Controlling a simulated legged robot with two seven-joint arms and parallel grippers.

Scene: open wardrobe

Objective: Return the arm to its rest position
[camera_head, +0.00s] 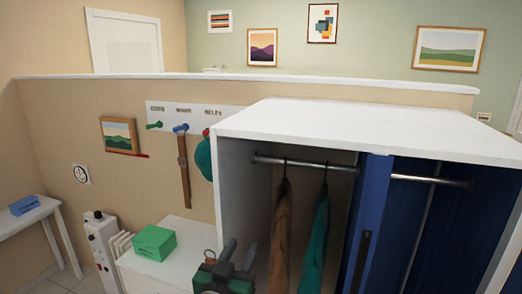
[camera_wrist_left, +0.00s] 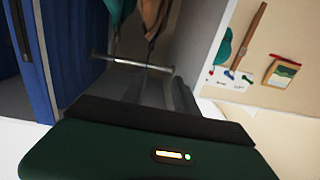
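My left gripper (camera_head: 240,250) is at the bottom middle of the head view, in front of the wardrobe's left side. Its two dark fingers stand apart with nothing seen between them. In the left wrist view its dark green body (camera_wrist_left: 150,150) fills the bottom, and the wardrobe interior shows beyond it, turned over. My right gripper is in neither view.
The white wardrobe (camera_head: 380,130) stands open, with a brown garment (camera_head: 281,240) and a teal garment (camera_head: 315,245) on its rail. A blue door panel (camera_head: 368,215) is beside them. A green box (camera_head: 154,243) sits on a white cabinet to the left.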

